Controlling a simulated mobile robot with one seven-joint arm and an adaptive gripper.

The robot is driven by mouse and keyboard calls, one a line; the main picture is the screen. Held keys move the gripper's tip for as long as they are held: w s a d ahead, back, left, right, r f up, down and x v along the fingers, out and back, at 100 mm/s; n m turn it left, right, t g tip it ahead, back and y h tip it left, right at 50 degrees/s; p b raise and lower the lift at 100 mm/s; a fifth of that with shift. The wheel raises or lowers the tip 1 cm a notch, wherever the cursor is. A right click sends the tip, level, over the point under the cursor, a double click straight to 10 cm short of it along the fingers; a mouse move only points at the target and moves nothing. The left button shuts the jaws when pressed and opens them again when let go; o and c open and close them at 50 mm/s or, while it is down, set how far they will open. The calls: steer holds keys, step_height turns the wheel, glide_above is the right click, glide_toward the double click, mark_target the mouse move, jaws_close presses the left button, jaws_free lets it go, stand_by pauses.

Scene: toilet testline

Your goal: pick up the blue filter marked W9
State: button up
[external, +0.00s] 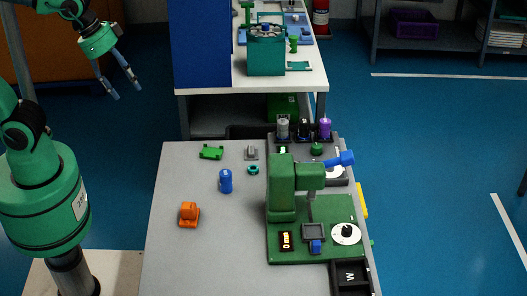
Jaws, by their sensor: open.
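A blue cylinder (226,181) stands upright on the grey table, left of the green machine. It looks like the blue filter, but its marking is too small to read. My gripper (125,95) is at the upper left, open and empty. It is raised in the air, beyond the table's left edge and well apart from the blue cylinder. Nothing hides the cylinder in the external view.
A green machine (282,190) stands on the grey table's (190,265) right side. An orange part (189,214), a green part (211,152), a grey part (251,152) and a teal ring (253,170) lie around the cylinder. The table's front left is clear.

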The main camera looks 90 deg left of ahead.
steer(key=w+a+f+m+g+p, duration=0.15)
steer(key=w+f, duration=0.25)
steer(key=w, duration=0.6)
steer(key=m+g+p, duration=0.2)
steer(key=g, duration=0.1)
glide_above(225, 173)
step_height(225, 173, down, 27)
steer(key=shift+a+f, duration=0.1)
steer(key=shift+f, duration=0.15)
steer(key=shift+f+b, duration=0.35)
steer(key=shift+f, duration=3.95)
steer(key=shift+f+b, duration=0.35)
steer(key=shift+f, duration=2.25)
